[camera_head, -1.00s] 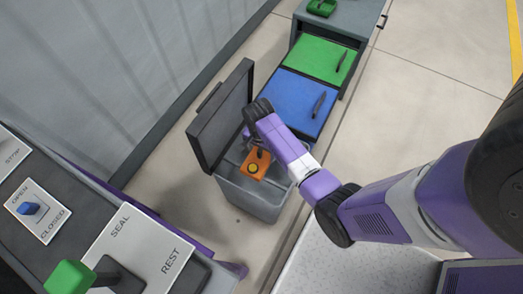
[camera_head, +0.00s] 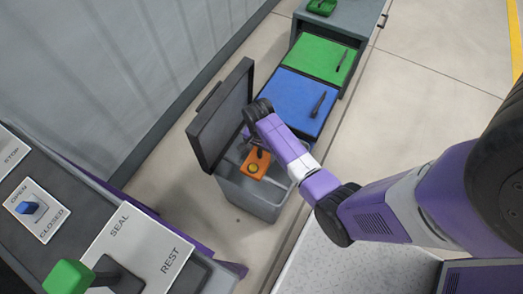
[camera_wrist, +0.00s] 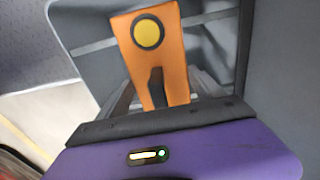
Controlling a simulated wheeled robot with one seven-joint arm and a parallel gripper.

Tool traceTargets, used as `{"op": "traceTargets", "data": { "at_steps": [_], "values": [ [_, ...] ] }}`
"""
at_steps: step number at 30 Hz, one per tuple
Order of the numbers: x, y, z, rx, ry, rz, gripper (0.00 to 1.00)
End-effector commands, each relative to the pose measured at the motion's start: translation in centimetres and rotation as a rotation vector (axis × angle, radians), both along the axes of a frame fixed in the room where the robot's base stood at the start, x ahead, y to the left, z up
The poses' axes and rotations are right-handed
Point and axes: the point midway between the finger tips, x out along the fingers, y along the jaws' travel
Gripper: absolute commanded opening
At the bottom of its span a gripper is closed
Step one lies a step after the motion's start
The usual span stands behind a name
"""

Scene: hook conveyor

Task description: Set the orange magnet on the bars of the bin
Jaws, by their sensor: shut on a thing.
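The orange magnet (camera_head: 255,164) is a block with a yellow round spot, over the open mouth of the grey bin (camera_head: 252,198). It also shows in the wrist view (camera_wrist: 148,62), with the bin's bars (camera_wrist: 208,80) behind and below it. My gripper (camera_head: 258,150) points down into the bin mouth and is shut on the magnet. The fingers are mostly hidden by my wrist in the head view. I cannot tell whether the magnet touches the bars. The bin's dark lid (camera_head: 222,118) stands open on the left.
Blue (camera_head: 298,100) and green (camera_head: 318,58) panels, each with a dark handle, lie beyond the bin. A console with a SEAL/REST plate (camera_head: 140,250) and a green-knobbed lever (camera_head: 69,276) is at lower left. A wall runs along the left.

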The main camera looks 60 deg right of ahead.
Motion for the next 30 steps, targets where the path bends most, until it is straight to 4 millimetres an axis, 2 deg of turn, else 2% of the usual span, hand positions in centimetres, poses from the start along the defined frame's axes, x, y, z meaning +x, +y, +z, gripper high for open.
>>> {"op": "traceTargets", "data": {
  "at_steps": [13, 14, 16, 17, 24, 30],
  "values": [
    [0.2, -0.1, -0.2, -0.002, -0.004, 0.0, 0.04],
    [0.2, -0.1, -0.1, -0.002, -0.004, 0.0, 0.83],
    [0.2, -0.1, -0.2, -0.002, -0.003, 0.0, 0.97],
    [0.1, -0.1, -0.2, -0.002, -0.003, 0.0, 1.0],
    [-0.1, 0.0, -0.3, 0.001, 0.001, 0.0, 1.0],
    [0.1, 0.0, 2.1, -0.002, -0.003, 0.0, 1.0]
  ]
}}
